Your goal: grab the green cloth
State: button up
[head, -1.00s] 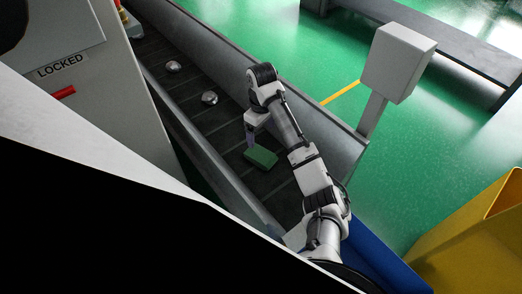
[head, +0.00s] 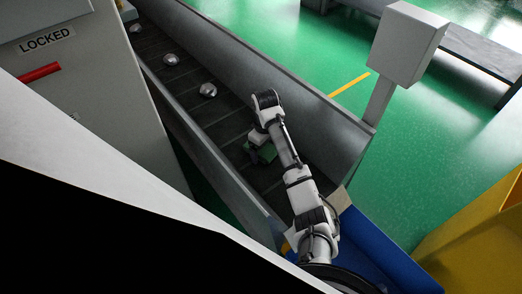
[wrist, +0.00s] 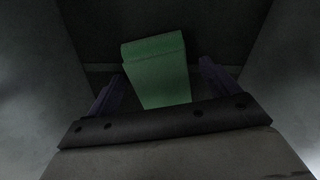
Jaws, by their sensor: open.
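The green cloth (head: 267,152) is a folded, block-like piece lying on the dark conveyor belt, partly hidden by my arm in the head view. In the wrist view the green cloth (wrist: 158,70) shows between and beyond the two purple fingers. My gripper (wrist: 160,82) is open, with one finger on each side of the cloth and a gap visible at both sides. In the head view my gripper (head: 255,150) is low at the cloth and largely hidden by my own arm. I cannot tell whether a finger touches the cloth.
Silver crumpled foil pieces (head: 208,90) lie farther up the belt (head: 225,122). Grey side walls (head: 300,100) flank the belt. A blue bin (head: 385,255) stands at the belt's near end, and a yellow bin (head: 470,225) is at right. A grey cabinet marked LOCKED (head: 95,90) is at left.

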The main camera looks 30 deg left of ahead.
jog(key=shift+f, duration=0.15)
jog(key=shift+c, duration=0.5)
jog(key=c, duration=1)
jog(key=shift+o, duration=0.2)
